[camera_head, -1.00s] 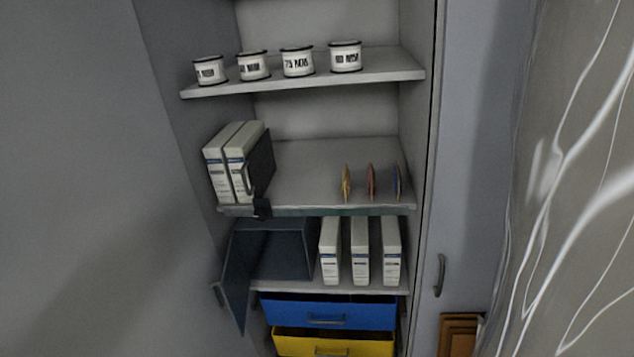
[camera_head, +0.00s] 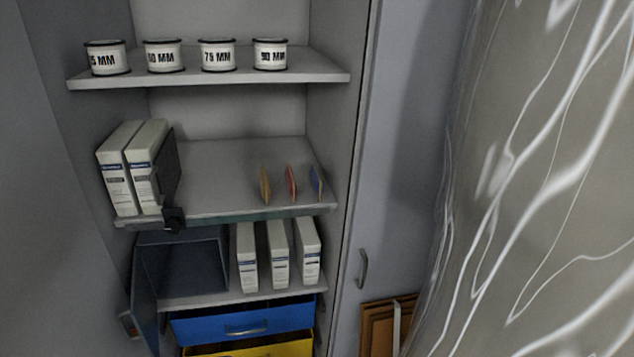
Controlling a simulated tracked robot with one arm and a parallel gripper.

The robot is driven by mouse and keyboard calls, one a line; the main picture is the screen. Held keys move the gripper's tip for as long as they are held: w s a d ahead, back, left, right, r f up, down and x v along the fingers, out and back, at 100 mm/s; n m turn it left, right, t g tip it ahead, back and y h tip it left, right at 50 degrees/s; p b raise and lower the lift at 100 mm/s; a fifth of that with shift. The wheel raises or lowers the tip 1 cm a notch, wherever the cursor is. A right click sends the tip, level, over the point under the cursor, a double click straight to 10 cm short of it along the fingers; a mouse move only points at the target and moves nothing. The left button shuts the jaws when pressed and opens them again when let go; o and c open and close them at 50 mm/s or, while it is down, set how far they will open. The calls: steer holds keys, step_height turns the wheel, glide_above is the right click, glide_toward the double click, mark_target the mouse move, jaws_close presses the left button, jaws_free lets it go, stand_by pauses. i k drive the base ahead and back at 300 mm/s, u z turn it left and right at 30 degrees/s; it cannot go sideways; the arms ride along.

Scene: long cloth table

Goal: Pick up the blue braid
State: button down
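Three thin upright items stand in a row on the right part of the middle shelf (camera_head: 225,195): a yellow one (camera_head: 265,185), a red one (camera_head: 291,184) and a blue one (camera_head: 315,184). The blue one is farthest right, near the cabinet's right wall. It is seen almost edge-on and is too small to show whether it is a braid. No other braid-like blue thing shows. My gripper is not in view.
White jars (camera_head: 217,55) stand on the upper shelf. White binders (camera_head: 118,170) and a dark panel stand at the middle shelf's left. Below are an open dark box (camera_head: 190,260), more binders (camera_head: 278,255), and blue (camera_head: 245,320) and yellow drawers. A grey patterned surface (camera_head: 540,180) fills the right.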

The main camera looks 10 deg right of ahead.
mark_target(315, 176)
steer(key=u, duration=0.1)
steer(key=i, duration=1)
steer(key=z, duration=0.1)
